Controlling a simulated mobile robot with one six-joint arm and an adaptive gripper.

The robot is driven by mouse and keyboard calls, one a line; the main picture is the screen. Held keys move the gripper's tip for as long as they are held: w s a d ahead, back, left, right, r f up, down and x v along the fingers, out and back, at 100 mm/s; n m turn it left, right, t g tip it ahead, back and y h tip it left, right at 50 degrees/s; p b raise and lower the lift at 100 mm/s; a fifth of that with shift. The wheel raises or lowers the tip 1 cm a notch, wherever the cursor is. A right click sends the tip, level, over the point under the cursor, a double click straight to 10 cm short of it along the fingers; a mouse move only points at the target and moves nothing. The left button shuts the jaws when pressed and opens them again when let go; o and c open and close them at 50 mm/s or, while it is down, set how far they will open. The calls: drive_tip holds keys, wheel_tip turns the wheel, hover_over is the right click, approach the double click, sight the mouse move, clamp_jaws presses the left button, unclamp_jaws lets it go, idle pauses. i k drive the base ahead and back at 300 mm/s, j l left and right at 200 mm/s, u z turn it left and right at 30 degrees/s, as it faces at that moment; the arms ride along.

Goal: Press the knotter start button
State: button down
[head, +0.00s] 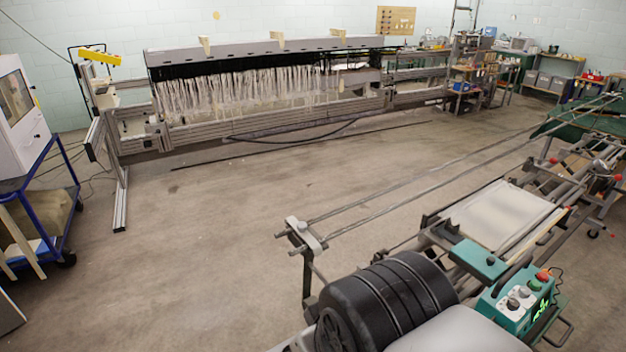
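A teal control box (516,302) sits at the lower right on a machine with long metal rails. Its top carries a red mushroom-shaped button (544,275), a small green button (535,285) and grey-white knobs (513,304). A lit green display (543,311) is on its right side. No label is readable, so I cannot tell which control is the knotter start button. My gripper is not in view.
A large black ribbed cylinder (385,300) is left of the control box. Twin rails (420,187) run toward the upper right. A frame with hanging white threads (240,92) stands at the back. A blue cart (62,190) stands left. The middle floor is clear.

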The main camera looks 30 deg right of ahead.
sight(535, 284)
drive_tip(key=z, duration=2.25)
